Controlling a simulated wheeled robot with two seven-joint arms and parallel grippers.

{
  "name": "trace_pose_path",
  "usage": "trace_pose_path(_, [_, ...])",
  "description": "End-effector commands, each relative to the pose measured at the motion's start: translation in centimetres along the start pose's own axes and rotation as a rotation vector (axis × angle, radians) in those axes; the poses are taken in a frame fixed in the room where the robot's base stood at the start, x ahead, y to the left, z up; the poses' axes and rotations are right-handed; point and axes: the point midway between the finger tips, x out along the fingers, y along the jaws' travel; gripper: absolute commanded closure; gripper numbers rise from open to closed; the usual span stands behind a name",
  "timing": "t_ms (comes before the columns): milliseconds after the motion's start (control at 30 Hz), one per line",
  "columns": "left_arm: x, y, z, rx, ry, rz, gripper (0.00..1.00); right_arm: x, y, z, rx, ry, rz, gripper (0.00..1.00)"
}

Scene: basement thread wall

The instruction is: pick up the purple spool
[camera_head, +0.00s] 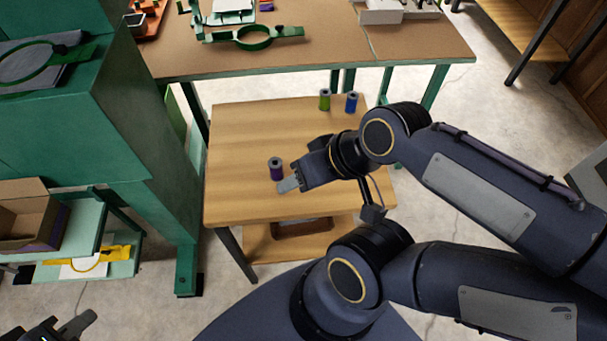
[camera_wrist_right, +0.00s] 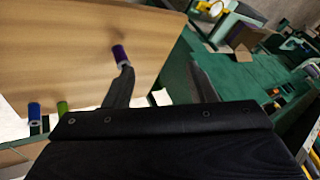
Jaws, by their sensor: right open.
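The purple spool (camera_head: 276,168) stands upright on the wooden side table, left of my right gripper (camera_head: 289,178) in the head view. In the right wrist view, the purple spool (camera_wrist_right: 120,55) shows at the tip of the left finger, not midway between the fingers. My right gripper (camera_wrist_right: 161,68) is open, with nothing between its fingers. Whether that finger touches the spool I cannot tell. My left gripper (camera_head: 52,328) is at the bottom left corner, partly cut off, away from the table; its opening is unclear.
The wooden side table (camera_head: 240,130) also holds a green spool (camera_head: 324,99) and a blue spool (camera_head: 351,102) at its back edge. A workbench (camera_head: 330,45) stands behind it. A green cabinet (camera_head: 80,130) stands close on the left. The tabletop's left half is mostly clear.

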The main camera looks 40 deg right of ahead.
Motion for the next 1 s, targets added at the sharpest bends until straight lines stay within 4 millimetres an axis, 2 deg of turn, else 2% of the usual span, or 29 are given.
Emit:
trace_pose_path(267, [0.0, 0.0, 0.0, 0.000, 0.000, 0.000, 0.75, 0.0, 0.0, 0.0, 0.000, 0.000, 0.000, 0.49])
trace_pose_path(367, [0.0, 0.0, 0.0, 0.000, 0.000, 0.000, 0.75, 0.1, 0.1, -0.1, 0.005, -0.004, 0.003, 0.45])
trace_pose_path(567, [0.8, -0.4, 0.4, 0.000, 0.000, 0.000, 0.75, 1.7, 1.5, -1.9, 0.154, -0.091, 0.087, 0.45])
trace_pose_path(767, [2.2, -1.0, 1.1, 0.000, 0.000, 0.000, 0.75, 6.7, 4.2, -6.0, 0.461, -0.205, 0.284, 0.45])
trace_pose_path(900, [2.9, -1.3, 1.5, 0.000, 0.000, 0.000, 0.75, 11.4, 5.9, -8.3, 0.659, -0.237, 0.421, 0.45])
trace_pose_path(1000, [3.3, -1.5, 1.7, 0.000, 0.000, 0.000, 0.75, 14.4, 6.7, -9.3, 0.767, -0.240, 0.496, 0.45])
